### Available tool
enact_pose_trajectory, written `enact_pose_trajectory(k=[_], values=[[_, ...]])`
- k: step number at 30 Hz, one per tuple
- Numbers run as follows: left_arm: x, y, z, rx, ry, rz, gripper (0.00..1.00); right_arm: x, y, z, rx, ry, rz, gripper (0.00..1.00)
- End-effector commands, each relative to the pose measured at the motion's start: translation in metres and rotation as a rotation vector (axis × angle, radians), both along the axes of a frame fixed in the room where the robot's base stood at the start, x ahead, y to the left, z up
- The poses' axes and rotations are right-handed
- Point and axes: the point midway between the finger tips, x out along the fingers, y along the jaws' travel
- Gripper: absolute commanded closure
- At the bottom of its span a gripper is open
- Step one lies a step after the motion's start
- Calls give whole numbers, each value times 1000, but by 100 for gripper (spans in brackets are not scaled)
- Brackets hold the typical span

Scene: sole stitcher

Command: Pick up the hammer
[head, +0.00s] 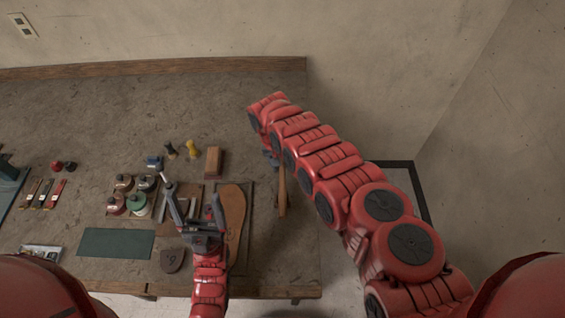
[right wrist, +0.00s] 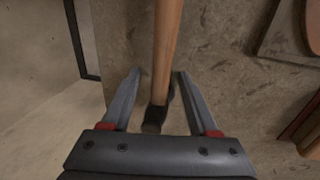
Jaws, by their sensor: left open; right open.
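The hammer (head: 283,192) lies near the right edge of the workbench, its wooden handle pointing toward me. Its far end is mostly hidden under my right arm in the head view. In the right wrist view the wooden handle (right wrist: 168,40) runs up the picture and the dark head (right wrist: 157,115) shows between the fingers. My right gripper (right wrist: 157,74) is open, with one finger on each side of the hammer; I cannot tell whether they touch it. My left gripper (head: 191,195) is open and empty, above the bench left of the shoe sole.
The bench (head: 300,240) ends just right of the hammer, with open floor beyond.

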Motion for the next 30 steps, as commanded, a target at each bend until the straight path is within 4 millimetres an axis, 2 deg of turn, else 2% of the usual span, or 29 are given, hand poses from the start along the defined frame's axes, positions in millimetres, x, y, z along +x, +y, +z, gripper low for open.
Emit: enact_pose_trajectory(k=[4,5,12,15,30], values=[[0,0,2,0,-1,0,15,0,0,2,0,-1,0,40],[0,0,2,0,-1,0,15,0,0,2,0,0,0,43],[0,0,2,0,0,0,15,0,0,2,0,0,0,87],[0,0,2,0,-1,0,15,0,0,1,0,0,0,100],[0,0,1,0,0,0,15,0,0,1,0,1,0,100]])
